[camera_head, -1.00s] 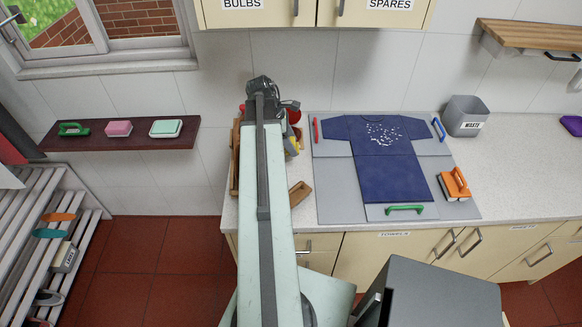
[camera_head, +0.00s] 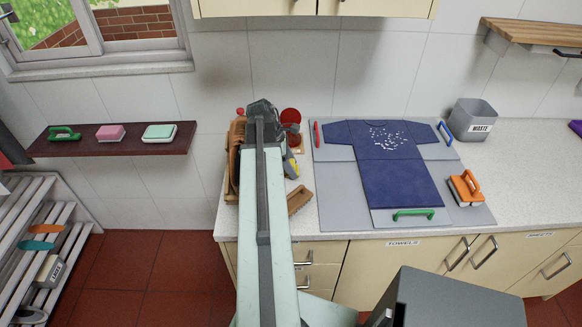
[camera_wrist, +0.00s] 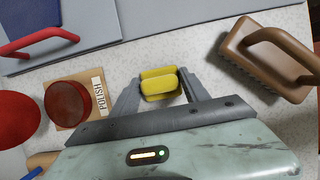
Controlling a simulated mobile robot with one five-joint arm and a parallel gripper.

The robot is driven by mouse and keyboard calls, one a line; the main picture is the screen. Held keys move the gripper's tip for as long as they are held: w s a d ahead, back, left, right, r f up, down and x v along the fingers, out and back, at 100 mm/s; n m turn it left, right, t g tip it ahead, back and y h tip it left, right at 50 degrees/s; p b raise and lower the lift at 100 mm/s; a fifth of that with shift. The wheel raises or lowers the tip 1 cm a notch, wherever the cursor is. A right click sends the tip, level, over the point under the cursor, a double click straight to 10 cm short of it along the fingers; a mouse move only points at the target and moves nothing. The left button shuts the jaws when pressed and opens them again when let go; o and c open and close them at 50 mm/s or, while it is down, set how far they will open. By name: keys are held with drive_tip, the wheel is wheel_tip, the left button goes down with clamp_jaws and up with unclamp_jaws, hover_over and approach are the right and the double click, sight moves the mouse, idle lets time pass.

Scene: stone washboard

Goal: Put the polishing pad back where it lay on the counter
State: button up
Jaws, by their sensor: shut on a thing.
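A small yellow pad (camera_wrist: 160,84), which I take for the polishing pad, is between the fingers of my gripper (camera_wrist: 160,96) in the wrist view. The fingers press on its two sides. In the head view a bit of yellow (camera_head: 291,166) shows at the right of my arm, which hides most of my gripper. The speckled counter (camera_wrist: 205,62) lies below the pad; I cannot tell whether they touch. A card marked POLISH (camera_wrist: 98,82) lies on the counter to the left, with a dark red disc (camera_wrist: 74,103) on it.
A brown brush (camera_wrist: 262,58) lies right of my gripper. Another red disc (camera_wrist: 14,122) is at the far left. A grey board (camera_head: 340,190) with a blue shirt (camera_head: 395,180), an orange-handled block (camera_head: 465,189) and a waste bin (camera_head: 473,121) are farther right.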

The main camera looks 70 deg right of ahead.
drive_tip(key=o, duration=1.4)
drive_tip(key=shift+f, duration=0.1)
drive_tip(key=shift+o, duration=0.2)
drive_tip(key=shift+r+p, duration=0.4)
drive_tip(key=p+v, duration=1)
drive_tip(key=v, duration=0.1)
drive_tip(key=shift+w+r+p, duration=0.2)
drive_tip(key=shift+p, duration=0.1)
